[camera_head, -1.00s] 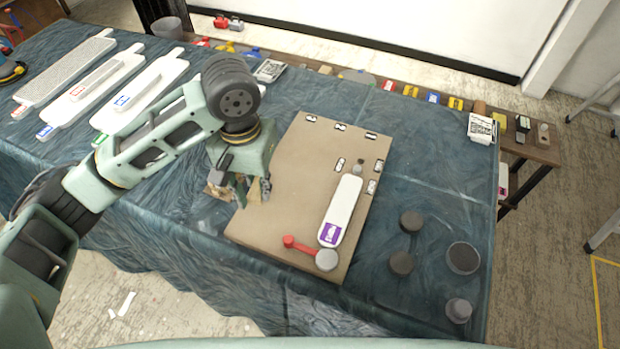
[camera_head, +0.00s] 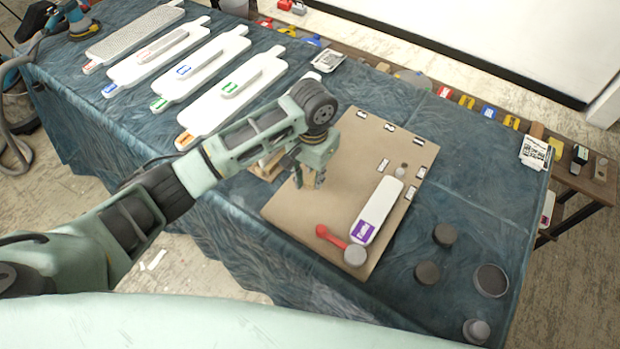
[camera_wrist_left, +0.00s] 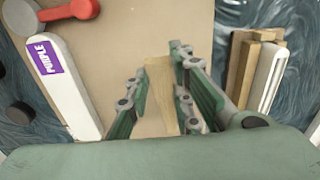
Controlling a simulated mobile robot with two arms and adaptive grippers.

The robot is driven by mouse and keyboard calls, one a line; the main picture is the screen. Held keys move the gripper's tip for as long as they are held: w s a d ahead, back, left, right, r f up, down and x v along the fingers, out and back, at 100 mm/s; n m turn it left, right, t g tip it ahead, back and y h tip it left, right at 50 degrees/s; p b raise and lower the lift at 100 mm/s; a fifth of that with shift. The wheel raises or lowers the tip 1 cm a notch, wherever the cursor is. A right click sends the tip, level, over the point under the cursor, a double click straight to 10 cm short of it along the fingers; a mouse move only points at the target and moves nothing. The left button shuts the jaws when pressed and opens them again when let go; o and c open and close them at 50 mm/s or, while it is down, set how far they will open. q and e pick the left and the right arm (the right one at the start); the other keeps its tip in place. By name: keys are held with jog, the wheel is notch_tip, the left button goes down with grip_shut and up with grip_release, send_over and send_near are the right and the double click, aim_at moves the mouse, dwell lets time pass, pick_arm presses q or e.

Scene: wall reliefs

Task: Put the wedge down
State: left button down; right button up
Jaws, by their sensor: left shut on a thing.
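My left gripper (camera_head: 308,181) is above the left part of the tan board (camera_head: 297,212) on the table. In the left wrist view, the gripper (camera_wrist_left: 160,85) is shut on a pale wooden wedge (camera_wrist_left: 161,98), which stands between its green and grey fingers. The board (camera_wrist_left: 125,35) is behind the wedge; I cannot tell whether they touch. In the head view the wedge is mostly hidden by the fingers. My right gripper is not in view.
A white piece with a purple label (camera_head: 377,210) and a red-handled tool (camera_head: 331,237) lie on the board. Wooden blocks (camera_wrist_left: 245,65) lie beside the board. Dark round pieces (camera_head: 445,235) stand to its right. Long white pieces (camera_head: 232,92) lie on the left. The board's middle is clear.

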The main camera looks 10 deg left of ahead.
pick_arm(q)
jog(key=shift+w+a+f, duration=0.45)
jog(key=shift+w+a, duration=0.05)
jog(key=shift+a, duration=0.1)
notch_tip(320, 180, down, 4)
jog(key=shift+r+p, duration=0.1)
jog(key=shift+p, duration=0.45)
jog(key=shift+f, duration=0.25)
jog(key=c, duration=1.5)
grip_release()
jog(key=shift+c, duration=0.2)
jog(key=shift+r, duration=0.25)
notch_tip(320, 180, up, 12)
jog(key=b, duration=0.1)
